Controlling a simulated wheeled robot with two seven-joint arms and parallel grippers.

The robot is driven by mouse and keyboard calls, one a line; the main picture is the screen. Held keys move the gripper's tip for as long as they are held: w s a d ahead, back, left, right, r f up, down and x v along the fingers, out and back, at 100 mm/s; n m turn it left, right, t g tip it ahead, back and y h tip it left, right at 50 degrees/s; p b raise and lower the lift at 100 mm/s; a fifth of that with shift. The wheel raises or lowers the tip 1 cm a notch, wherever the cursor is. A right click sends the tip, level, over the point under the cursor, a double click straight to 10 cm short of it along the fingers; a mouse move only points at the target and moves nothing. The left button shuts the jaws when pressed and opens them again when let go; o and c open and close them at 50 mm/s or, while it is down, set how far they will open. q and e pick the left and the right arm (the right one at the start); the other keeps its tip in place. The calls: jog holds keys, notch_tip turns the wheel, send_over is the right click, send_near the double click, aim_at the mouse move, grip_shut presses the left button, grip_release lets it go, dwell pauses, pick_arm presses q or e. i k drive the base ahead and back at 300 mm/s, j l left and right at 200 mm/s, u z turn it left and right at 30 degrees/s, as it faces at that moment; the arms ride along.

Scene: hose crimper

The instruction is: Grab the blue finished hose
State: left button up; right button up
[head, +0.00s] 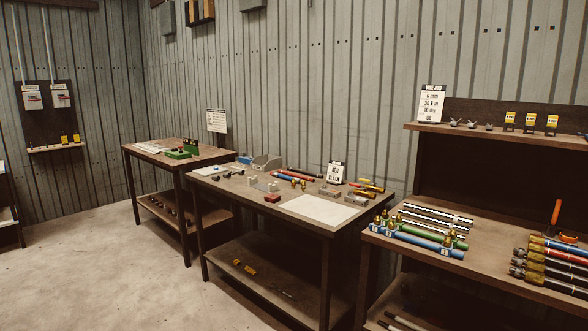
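Several blue hose-like pieces are in the head view. A long blue hose (424,240) lies at the front of a group on the right bench, near brass-coloured fittings (378,220). Which one is the finished hose I cannot tell. Neither of my grippers shows in this view.
The right bench (480,262) has bare wood between its two hose groups. An orange-handled tool (556,212) stands behind the right stack. The middle table (232,187) holds small parts, hoses and a white sheet (314,208). Open concrete floor (90,270) lies at left.

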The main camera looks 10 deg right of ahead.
aim_at(277, 175)
jog(key=i+l, duration=0.2)
jog(key=i, duration=0.8)
jog(key=i+l+z, duration=0.1)
jog(key=i, duration=0.9)
